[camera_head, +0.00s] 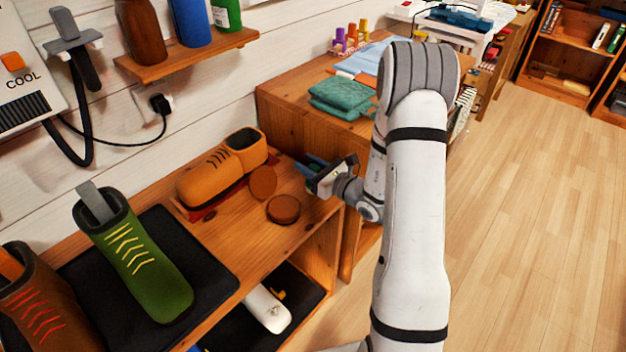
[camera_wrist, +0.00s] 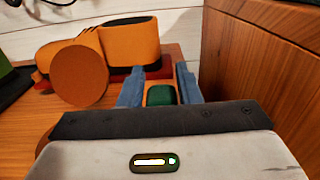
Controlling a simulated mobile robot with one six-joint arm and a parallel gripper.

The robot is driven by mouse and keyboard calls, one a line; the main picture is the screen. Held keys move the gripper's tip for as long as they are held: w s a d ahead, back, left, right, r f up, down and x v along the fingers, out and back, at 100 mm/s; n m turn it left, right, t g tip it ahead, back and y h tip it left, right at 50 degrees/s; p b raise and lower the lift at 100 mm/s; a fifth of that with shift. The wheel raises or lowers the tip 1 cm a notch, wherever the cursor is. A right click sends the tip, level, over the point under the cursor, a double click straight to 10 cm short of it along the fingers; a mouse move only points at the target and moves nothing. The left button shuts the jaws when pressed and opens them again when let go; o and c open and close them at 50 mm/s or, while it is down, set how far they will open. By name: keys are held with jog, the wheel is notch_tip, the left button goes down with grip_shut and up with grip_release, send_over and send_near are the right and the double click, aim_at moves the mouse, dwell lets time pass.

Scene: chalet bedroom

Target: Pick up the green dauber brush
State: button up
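A small green block (camera_wrist: 160,95), which looks like the dauber brush, lies between my two blue fingers in the wrist view. A grey part shows just beyond it. Only a bit of green shows between the fingers in the head view. My gripper (camera_head: 318,172) is low over the right end of the wooden shoe shelf (camera_head: 225,235), close to the brown discs. In the wrist view the fingers of my gripper (camera_wrist: 160,88) flank the green block closely on both sides. I cannot tell whether they press on it, nor whether it rests on the shelf.
An orange shoe (camera_head: 212,177) on a red base and two brown discs (camera_head: 284,209) are left of my gripper. A green boot (camera_head: 140,262) stands on a black mat (camera_head: 208,262). A wooden cabinet (camera_head: 290,128) with folded teal cloths (camera_head: 343,94) rises close behind.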

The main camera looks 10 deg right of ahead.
jog(key=c, duration=0.6)
notch_tip(320, 180, up, 10)
jog(key=shift+r+p, duration=0.1)
jog(key=shift+p, duration=0.9)
